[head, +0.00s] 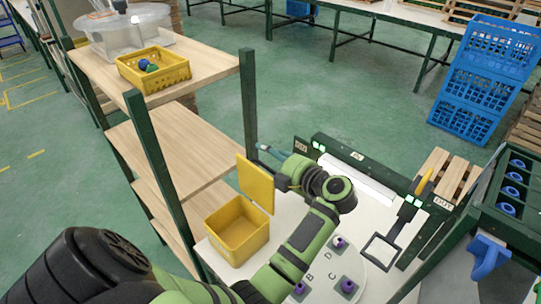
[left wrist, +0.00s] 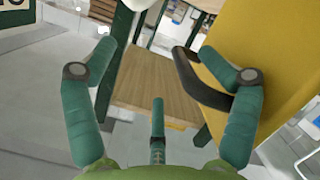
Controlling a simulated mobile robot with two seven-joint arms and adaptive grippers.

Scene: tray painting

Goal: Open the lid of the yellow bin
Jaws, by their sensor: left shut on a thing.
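The yellow bin (head: 236,240) stands on the white worktop beside the shelf, and its inside shows from above. Its yellow lid (head: 256,184) stands up, roughly upright, at the bin's far right edge. The lid fills the right side of the left wrist view (left wrist: 255,65). My left gripper (head: 276,166) is at the upright lid, on its right side. In the left wrist view, the lid's black handle (left wrist: 198,85) lies against the right-hand finger. My left gripper is shut on the handle, though its fingers look spread. My right gripper is in neither view.
A wooden shelf (head: 185,150) with green posts stands left of the bin; a yellow basket (head: 155,72) with small balls is on top. A round plate with purple-topped pieces (head: 340,243) lies under my arm. Blue crates (head: 482,75) stand at the far right.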

